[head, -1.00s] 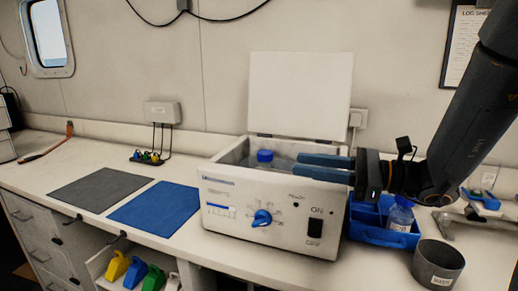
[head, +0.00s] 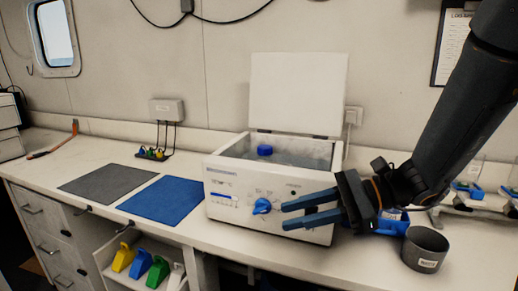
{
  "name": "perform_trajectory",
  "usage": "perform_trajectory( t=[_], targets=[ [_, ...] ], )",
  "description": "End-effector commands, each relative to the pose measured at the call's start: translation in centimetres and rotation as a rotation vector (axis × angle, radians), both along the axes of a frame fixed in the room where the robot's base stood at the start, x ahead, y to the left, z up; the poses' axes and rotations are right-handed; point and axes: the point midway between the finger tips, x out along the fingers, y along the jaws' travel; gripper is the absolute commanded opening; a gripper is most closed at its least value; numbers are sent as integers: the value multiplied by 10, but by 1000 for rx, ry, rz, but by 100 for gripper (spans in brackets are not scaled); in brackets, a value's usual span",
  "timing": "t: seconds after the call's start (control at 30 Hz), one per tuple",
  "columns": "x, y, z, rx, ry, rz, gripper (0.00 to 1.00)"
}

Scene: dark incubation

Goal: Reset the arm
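My gripper (head: 283,216) has two blue fingers spread apart with nothing between them. It is in front of the white incubation box's front panel, pointing left, with its fingertips close to the blue knob (head: 262,206). The white box (head: 228,199) stands on the bench with its lid (head: 298,95) raised upright. A blue-capped bottle (head: 265,150) sits inside the box; its body is mostly hidden by the box's front wall. My arm comes in from the upper right.
A grey mat (head: 104,184) and a blue mat (head: 166,200) lie left of the box. A grey cup (head: 425,250) stands at the right front. A blue tray (head: 392,227) is mostly hidden behind my gripper. Coloured scoops (head: 141,263) sit below the bench.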

Motion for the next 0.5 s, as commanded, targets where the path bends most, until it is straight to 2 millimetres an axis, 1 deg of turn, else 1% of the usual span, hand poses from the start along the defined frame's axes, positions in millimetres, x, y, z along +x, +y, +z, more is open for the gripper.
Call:
perform_trajectory(
  t=[0.03,0.13,0.23,0.3,0.37,0.4,0.5],
  targets=[
    [-11,2,-11,-56,-7,45,28],
    [-35,1,-38,-190,-33,149,28],
    [-62,-9,-71,-363,-87,295,28],
    [-81,-24,-94,-507,-151,426,28],
    [-91,-41,-112,-631,-225,549,28],
    [-95,-53,-122,-709,-279,631,28],
    [-95,-81,-138,-878,-430,828,28]
  ],
)
